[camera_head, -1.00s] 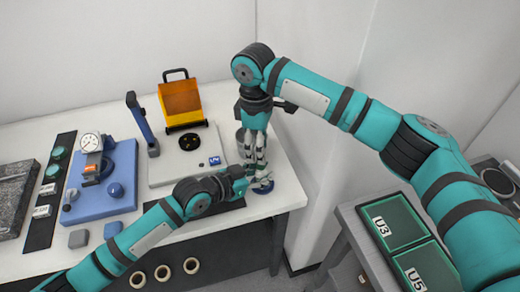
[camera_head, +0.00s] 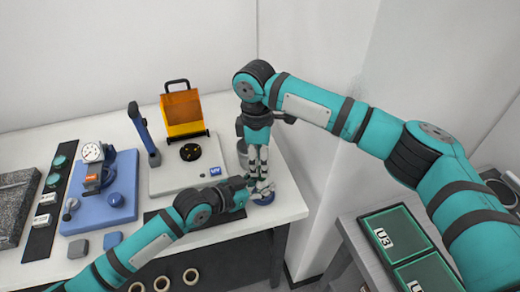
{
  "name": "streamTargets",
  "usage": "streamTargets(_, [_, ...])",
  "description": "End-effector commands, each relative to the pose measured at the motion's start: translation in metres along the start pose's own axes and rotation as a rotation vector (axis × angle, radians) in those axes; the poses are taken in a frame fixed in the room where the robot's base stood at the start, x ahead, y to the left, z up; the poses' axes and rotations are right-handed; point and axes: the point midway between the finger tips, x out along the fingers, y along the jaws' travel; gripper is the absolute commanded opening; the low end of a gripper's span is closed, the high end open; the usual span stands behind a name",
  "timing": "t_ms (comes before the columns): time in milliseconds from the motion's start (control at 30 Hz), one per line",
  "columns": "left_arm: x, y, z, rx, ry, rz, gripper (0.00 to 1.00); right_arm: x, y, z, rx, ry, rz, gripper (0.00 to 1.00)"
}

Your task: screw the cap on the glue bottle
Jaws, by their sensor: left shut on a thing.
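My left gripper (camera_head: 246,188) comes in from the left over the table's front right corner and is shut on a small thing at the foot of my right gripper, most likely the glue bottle. The bottle is mostly hidden by the fingers. My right gripper (camera_head: 261,184) points straight down right above the same spot, its fingertips close to the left gripper's. I cannot tell whether it holds the cap, and no cap shows clearly.
A pale base plate (camera_head: 164,184) with a black disc and an orange box (camera_head: 183,113) stand left of the grippers. A grey cylinder (camera_head: 242,150) stands behind my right gripper. A blue dial-gauge stand (camera_head: 118,208) is farther left. Green trays (camera_head: 396,238) lie on a right-hand cart.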

Motion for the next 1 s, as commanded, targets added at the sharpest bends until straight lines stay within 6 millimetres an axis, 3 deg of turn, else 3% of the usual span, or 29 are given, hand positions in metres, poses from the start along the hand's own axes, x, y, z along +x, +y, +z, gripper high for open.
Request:
streamTargets(100, [0.0, 0.002, 0.004, -0.003, -0.008, 0.004, 0.0, 0.018, 0.0, 0.001, 0.0, -0.001, -0.002, 0.4])
streamTargets(300, [0.0, 0.002, 0.004, -0.003, -0.008, 0.003, 0.0, 0.036, 0.0, 0.0, 0.0, -0.001, -0.001, 0.4])
streamTargets(633, [0.0, 0.002, 0.004, -0.003, -0.008, 0.003, 0.0, 0.039, 0.0, 0.0, 0.0, 0.0, 0.0, 0.4])
streamTargets(933, [0.0, 0.002, 0.004, -0.003, -0.008, 0.003, 0.0, 0.038, 0.0, 0.0, 0.0, 0.0, 0.0, 0.02])
streamTargets(1000, [0.0, 0.002, 0.004, -0.003, -0.008, 0.003, 0.0, 0.038, 0.0, 0.0, 0.0, 0.0, 0.0, 0.0])
